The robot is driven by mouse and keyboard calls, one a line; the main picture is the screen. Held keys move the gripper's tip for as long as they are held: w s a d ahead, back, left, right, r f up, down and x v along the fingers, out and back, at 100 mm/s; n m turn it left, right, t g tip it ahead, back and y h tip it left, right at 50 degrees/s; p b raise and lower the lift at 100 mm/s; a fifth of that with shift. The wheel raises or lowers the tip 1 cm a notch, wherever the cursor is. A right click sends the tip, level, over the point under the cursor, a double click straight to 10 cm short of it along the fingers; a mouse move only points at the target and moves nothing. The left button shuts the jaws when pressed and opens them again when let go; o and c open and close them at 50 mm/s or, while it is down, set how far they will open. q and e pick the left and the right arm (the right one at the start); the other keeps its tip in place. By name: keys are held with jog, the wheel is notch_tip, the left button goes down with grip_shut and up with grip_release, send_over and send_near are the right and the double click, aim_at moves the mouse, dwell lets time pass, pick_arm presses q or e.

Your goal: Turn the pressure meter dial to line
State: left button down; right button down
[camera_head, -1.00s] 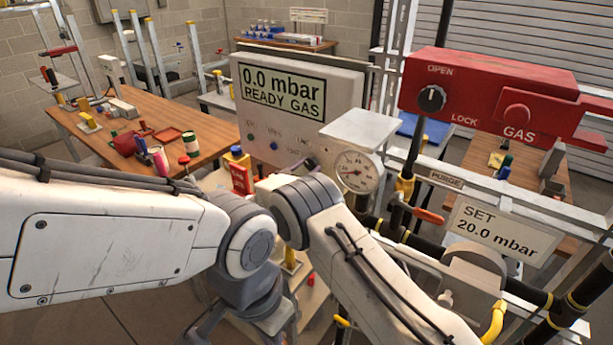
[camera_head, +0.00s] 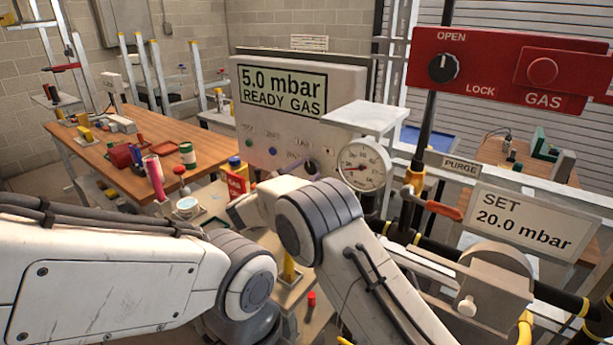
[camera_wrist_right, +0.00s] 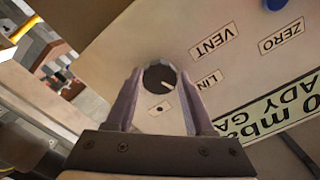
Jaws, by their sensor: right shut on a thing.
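The pressure meter (camera_head: 345,85) is a pale box whose screen reads "5.0 mbar READY GAS". The dial's pale mark points to the lower right of that view, below the partly covered LINE label (camera_wrist_right: 207,81). The VENT label (camera_wrist_right: 214,42) is above it. My left gripper is not in view.
A round gauge (camera_head: 361,168) stands close right of the dial, below a pale shelf (camera_head: 366,117). An orange-handled valve (camera_head: 443,209), a "SET 20.0 mbar" sign (camera_head: 527,222) and a red gas box (camera_head: 505,68) are further right. A cluttered wooden table (camera_head: 125,150) is at left.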

jog(key=shift+s+a+f, duration=0.1)
jog(key=shift+a+f, duration=0.05)
jog(key=shift+c, duration=1.3)
grip_release()
